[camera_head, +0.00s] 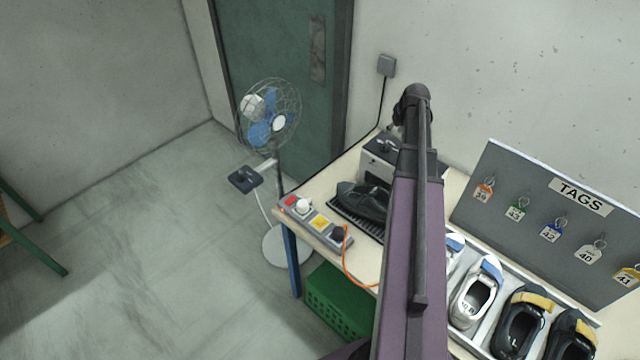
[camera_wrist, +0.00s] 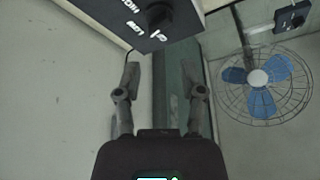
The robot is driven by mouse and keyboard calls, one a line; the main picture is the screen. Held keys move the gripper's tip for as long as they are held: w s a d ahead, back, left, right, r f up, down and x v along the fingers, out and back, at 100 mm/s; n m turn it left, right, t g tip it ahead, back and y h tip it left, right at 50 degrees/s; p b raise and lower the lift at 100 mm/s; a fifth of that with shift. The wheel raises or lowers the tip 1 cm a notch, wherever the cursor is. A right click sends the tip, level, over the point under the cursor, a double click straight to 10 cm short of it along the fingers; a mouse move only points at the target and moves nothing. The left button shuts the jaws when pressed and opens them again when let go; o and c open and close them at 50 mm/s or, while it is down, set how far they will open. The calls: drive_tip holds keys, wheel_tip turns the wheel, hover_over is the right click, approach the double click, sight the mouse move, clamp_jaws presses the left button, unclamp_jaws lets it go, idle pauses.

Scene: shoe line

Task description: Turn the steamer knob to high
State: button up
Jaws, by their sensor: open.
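The steamer (camera_head: 366,172) is a grey metal box with a dark top at the back of the table, partly hidden behind my arm. In the wrist view its black panel (camera_wrist: 115,22) is at the top, with white markings that read 0, LOW and HIGH, turned in the picture. The black round knob (camera_wrist: 156,17) sits on this panel, cut off near the top edge; I cannot tell which mark it points to. My gripper (camera_wrist: 163,85) is open and empty, its two fingers apart below the knob in the picture, not touching it. In the head view my arm mostly hides the gripper.
A dark shoe (camera_head: 364,203) lies on a black grate in front of the steamer. A control box (camera_head: 310,222) with buttons is at the table's left edge. A fan (camera_head: 268,120) stands left of the table. Trayed shoes (camera_head: 477,300) and a tag board (camera_head: 535,215) are right.

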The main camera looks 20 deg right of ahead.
drive_tip(key=shift+p+v, duration=2)
drive_tip(key=shift+v, duration=0.45)
drive_tip(key=s+a+f+g+b, duration=0.1)
drive_tip(key=a+f+b, duration=0.3)
drive_tip(key=a, duration=0.5)
drive_tip(key=s+a+f+g+b, duration=0.1)
drive_tip(key=a+f+b, duration=0.4)
drive_tip(key=a, duration=0.5)
drive_tip(key=s+a+f+n+y+b, duration=0.1)
drive_tip(key=a+f+b, duration=0.4)
drive_tip(key=a, duration=0.5)
drive_tip(key=shift+f+g, duration=0.4)
drive_tip(key=shift+f, duration=0.1)
drive_tip(key=shift+s+a, duration=0.1)
drive_tip(key=shift+a, duration=0.1)
drive_tip(key=s+a+f+g+b, duration=0.1)
drive_tip(key=s+a+f, duration=0.1)
drive_tip(key=s+a, duration=0.6)
drive_tip(key=a, duration=0.5)
drive_tip(key=shift+a+n+g+b, duration=0.2)
drive_tip(key=shift+n+g+b, duration=0.1)
drive_tip(key=shift+g+b, duration=0.1)
